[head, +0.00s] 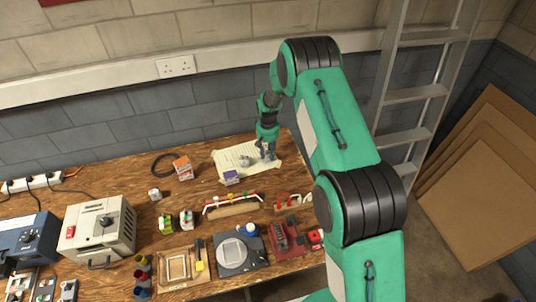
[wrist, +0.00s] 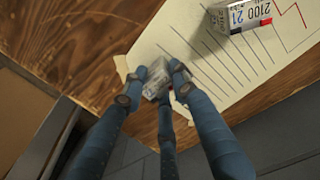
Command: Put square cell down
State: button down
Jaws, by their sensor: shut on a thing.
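My gripper (head: 267,156) is over the right part of a paper sheet at the back of the bench. In the wrist view my gripper (wrist: 163,82) has its fingers closed around a small grey, blocky thing (wrist: 155,84), which I take to be the square cell. The fingers cover much of it, and I cannot tell whether it touches the surface below. The paper sheet (head: 228,158) also shows in the wrist view (wrist: 185,45), with ruled lines and a red zigzag line.
A printed block marked 2100 (wrist: 238,15) stands on the paper. In the head view a small purple-topped block (head: 231,177) and a grey item (head: 244,161) are on the sheet. An orange-and-white box (head: 183,168) is left of it. A rack (head: 232,204) stands in front.

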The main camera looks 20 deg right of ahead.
aim_at(268, 153)
jog(key=c, duration=1.4)
grip_release()
jog(key=shift+f, duration=0.1)
jog(key=shift+o, duration=0.2)
notch_tip(268, 153, up, 12)
jog(key=p, duration=0.1)
jog(key=shift+p, duration=0.4)
jog(key=shift+r, duration=0.2)
